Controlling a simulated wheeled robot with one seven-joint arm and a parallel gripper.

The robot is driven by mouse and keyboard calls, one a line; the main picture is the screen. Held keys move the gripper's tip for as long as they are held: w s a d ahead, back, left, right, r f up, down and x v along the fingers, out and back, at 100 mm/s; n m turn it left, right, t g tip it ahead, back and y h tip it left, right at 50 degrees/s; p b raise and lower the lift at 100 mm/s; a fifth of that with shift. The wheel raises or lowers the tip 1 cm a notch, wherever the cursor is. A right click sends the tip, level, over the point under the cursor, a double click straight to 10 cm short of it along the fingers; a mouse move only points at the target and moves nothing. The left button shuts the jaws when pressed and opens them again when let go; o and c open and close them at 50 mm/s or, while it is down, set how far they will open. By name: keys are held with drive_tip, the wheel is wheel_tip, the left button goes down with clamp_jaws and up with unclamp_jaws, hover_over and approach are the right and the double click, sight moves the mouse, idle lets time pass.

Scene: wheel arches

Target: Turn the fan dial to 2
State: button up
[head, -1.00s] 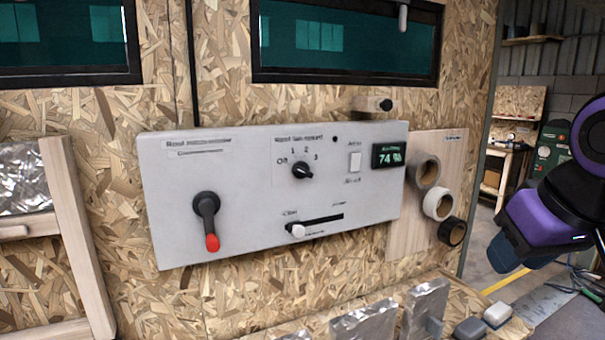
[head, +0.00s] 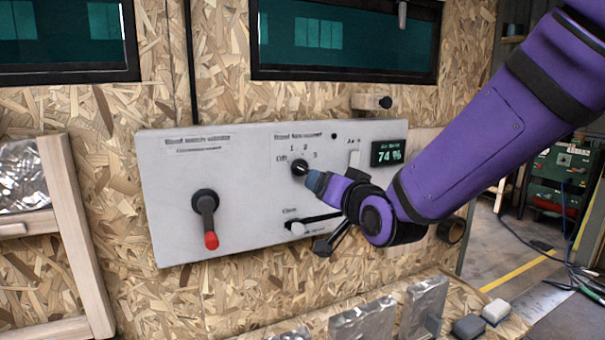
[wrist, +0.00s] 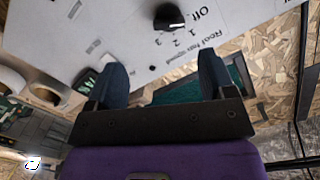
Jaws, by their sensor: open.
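The fan dial is a round black knob (head: 300,168) on the pale grey wall panel (head: 165,225), under the labels Off, 1, 2 and 3. In the wrist view the dial (wrist: 168,17) is at the top, with a small pale mark on its side facing the Off and 1 labels; its exact setting is hard to tell. My gripper (head: 315,181) is just right of and below the dial in the head view. In the wrist view my gripper (wrist: 162,65) has its two dark blue fingers wide apart and nothing between them. The dial lies beyond the fingertips, apart from them.
The panel also has a red-tipped lever (head: 207,220), a slider with a white knob (head: 297,228) partly behind my gripper, and a display (head: 388,152) reading 74 %. Foil-covered pieces (head: 362,325) stand on the ledge below. A wooden peg block (head: 372,102) sits above the panel.

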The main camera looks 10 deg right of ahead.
sight(303, 173)
drive_tip(key=shift+t, duration=0.4)
drive_tip(key=x, duration=0.7)
drive_tip(key=a+x, duration=0.1)
drive_tip(key=x, duration=0.3)
drive_tip(key=shift+w+a, duration=0.1)
drive_tip(key=shift+w, duration=0.05)
drive_tip(key=c, duration=0.9)
